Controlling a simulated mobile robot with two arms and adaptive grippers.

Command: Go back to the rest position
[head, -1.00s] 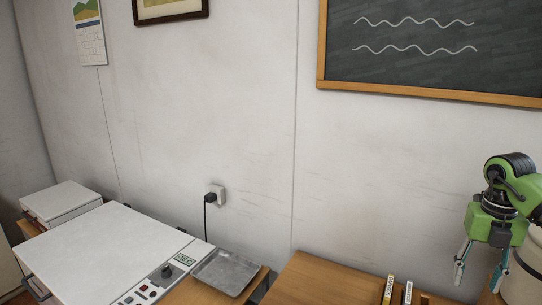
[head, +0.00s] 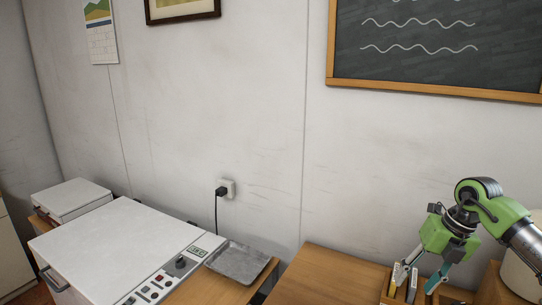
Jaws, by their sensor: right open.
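My right gripper (head: 423,268) is green with metal fingers and hangs at the lower right. Its two fingers are apart, with nothing seen between them. It shows over or in front of a wooden holder with labelled upright pieces (head: 397,277) on the wooden table (head: 318,278). I cannot tell whether a finger touches the holder. My left gripper is out of view.
A pale tub (head: 520,275) stands at the right edge, close to my right arm. A white appliance (head: 120,250) with knobs and a metal tray (head: 238,262) are at the lower left. The wall behind carries a chalkboard (head: 430,50) and a plugged socket (head: 227,188).

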